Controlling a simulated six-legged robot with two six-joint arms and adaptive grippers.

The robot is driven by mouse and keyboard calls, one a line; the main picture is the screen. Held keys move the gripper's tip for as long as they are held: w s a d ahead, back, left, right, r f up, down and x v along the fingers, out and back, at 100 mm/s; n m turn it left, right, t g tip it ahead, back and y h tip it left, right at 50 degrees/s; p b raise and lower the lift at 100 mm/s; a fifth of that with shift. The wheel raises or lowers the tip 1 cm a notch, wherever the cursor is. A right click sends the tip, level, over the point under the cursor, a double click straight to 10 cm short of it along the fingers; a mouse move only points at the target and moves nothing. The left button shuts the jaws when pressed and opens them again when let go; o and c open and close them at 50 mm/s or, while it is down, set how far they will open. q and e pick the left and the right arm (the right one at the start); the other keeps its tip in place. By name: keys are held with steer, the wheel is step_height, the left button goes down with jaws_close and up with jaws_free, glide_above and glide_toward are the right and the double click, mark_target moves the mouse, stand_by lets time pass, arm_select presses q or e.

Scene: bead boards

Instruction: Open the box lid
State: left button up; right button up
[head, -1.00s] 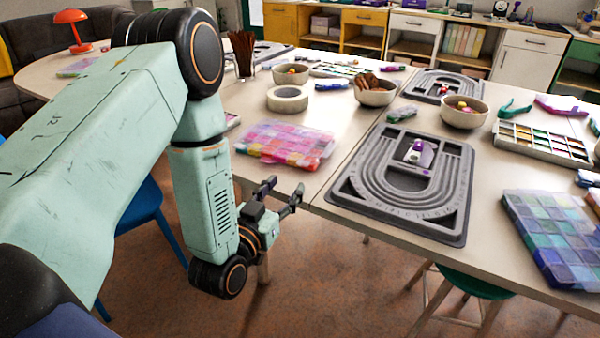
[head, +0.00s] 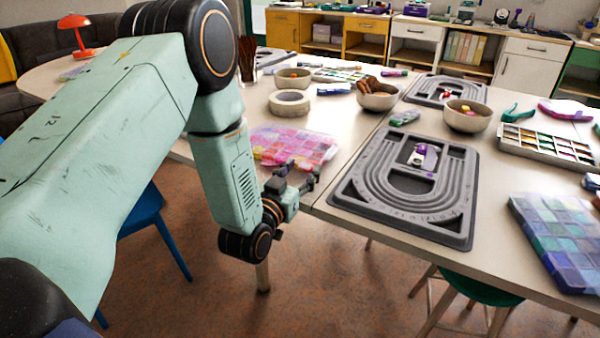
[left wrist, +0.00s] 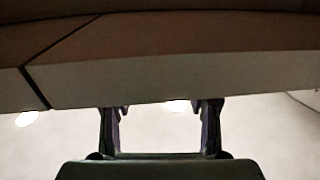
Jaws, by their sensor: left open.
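A pink bead box (head: 293,146) with a clear lid lies near the table's front edge in the head view. Its lid looks shut. A blue-green bead box (head: 562,240) lies at the far right, and its lid also looks shut. My left gripper (head: 302,172) is open and empty, at the table's front edge just in front of the pink box. It overlaps the box's near corner in the picture; I cannot tell whether it touches. The open left fingers (left wrist: 162,108) show in the left wrist view, with no box visible there. My right gripper is not in view.
A grey bead board (head: 452,222) with a small white and purple item lies right of the pink box. A green stool (head: 480,293) is under the table.

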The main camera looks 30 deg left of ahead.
arm_select(q)
jaws_close()
stand_by(0.3)
stand_by(0.3)
